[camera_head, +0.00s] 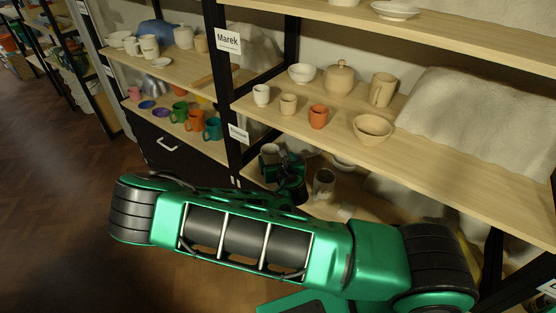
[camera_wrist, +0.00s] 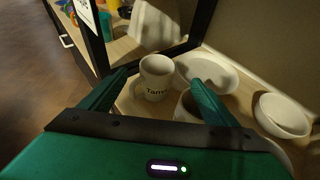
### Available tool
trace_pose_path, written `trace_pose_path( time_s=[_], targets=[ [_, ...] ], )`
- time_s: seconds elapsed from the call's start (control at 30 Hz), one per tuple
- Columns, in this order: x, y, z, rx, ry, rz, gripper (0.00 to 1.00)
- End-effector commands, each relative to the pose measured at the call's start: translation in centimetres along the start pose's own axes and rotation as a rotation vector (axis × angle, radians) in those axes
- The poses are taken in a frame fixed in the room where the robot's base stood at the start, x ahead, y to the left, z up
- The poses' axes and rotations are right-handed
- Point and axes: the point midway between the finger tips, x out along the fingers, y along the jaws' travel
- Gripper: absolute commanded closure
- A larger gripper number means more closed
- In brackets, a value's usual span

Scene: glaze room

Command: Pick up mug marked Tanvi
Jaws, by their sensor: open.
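The white mug marked "Tan…" (camera_wrist: 155,80) stands upright on the lower shelf in the wrist view, the end of its name hard to read. Its handle appears on the left side. A pale mug in the head view (camera_head: 268,152), partly behind my gripper, seems to be the same one. My gripper (camera_wrist: 160,75) is open and empty, and the mug shows between its fingertips, seemingly a little beyond them. In the head view my gripper (camera_head: 291,172) is at the lower shelf. A second mug with a dark inside (camera_wrist: 184,106) stands close by, partly hidden by the right finger.
An oval white dish (camera_wrist: 208,70) lies behind the mugs, and a white bowl (camera_wrist: 282,114) is at the right. A black shelf post (camera_wrist: 95,40) rises at the left. The upper shelf (camera_head: 440,150), holding cups and bowls, overhangs the lower one. A mug (camera_head: 324,183) stands right of my gripper.

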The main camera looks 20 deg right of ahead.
Motion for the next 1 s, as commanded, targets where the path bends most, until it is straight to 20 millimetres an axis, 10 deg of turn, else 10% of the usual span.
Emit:
trace_pose_path(
  time_s=[1.0],
  targets=[
    [10.4, 1.3, -0.5, -0.046, 0.004, 0.028, 0.18]
  ],
)
